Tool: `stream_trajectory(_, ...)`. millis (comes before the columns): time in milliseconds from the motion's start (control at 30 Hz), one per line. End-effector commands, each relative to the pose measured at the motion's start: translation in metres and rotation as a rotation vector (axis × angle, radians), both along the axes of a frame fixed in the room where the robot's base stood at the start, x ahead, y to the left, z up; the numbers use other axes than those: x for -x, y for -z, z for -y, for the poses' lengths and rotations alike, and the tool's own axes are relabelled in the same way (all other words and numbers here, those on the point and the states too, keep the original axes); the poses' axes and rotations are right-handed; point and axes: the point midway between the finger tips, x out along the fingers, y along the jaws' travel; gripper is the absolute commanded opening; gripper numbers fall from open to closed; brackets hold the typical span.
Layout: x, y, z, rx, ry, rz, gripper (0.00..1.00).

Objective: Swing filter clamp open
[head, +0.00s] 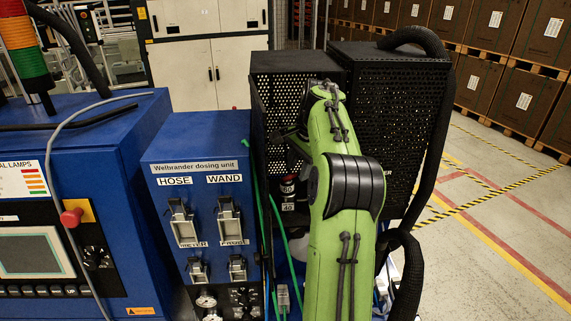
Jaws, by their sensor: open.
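My green arm rises through the middle of the head view, in front of the black perforated housing (408,120). My gripper cannot be made out; the far end of my arm hides that area. A dark shape (287,136) shows just left of my wrist, against the perforated metal, and I cannot tell what it is. Below it, a dark cylindrical part (289,187) with a red band and number labels is partly visible inside the recess. The filter clamp cannot be clearly identified, and whether it is open or shut cannot be told.
The blue dosing unit (195,155), with HOSE and WAND latches, stands left of my arm. A blue control cabinet (110,130) with a red button (72,217) is further left. Green hoses (283,240) run beside the recess. Black hose (433,150) runs down the right. Floor at right is clear.

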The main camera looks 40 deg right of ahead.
Motion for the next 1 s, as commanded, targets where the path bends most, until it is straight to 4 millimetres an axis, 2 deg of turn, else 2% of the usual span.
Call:
stream_trajectory(33,-0.014,-0.008,0.0,-0.001,-0.005,-0.001,0.41)
stream_trajectory(133,-0.039,-0.008,0.002,0.0,-0.004,-0.002,0.41)
stream_trajectory(200,-0.038,0.014,0.003,-0.002,0.001,-0.005,0.41)
stream_trajectory(333,-0.044,0.037,0.004,-0.001,-0.001,-0.003,0.41)
stream_trajectory(467,-0.046,0.046,0.004,0.001,0.0,0.0,0.41)
stream_trajectory(667,-0.046,0.047,0.004,0.001,0.0,0.0,0.41)
stream_trajectory(700,-0.046,0.047,0.004,0.001,-0.001,0.0,0.4)
stream_trajectory(967,-0.046,0.047,0.004,0.001,0.0,0.0,0.0)
stream_trajectory(1000,-0.046,0.047,0.004,0.001,0.0,0.0,0.0)
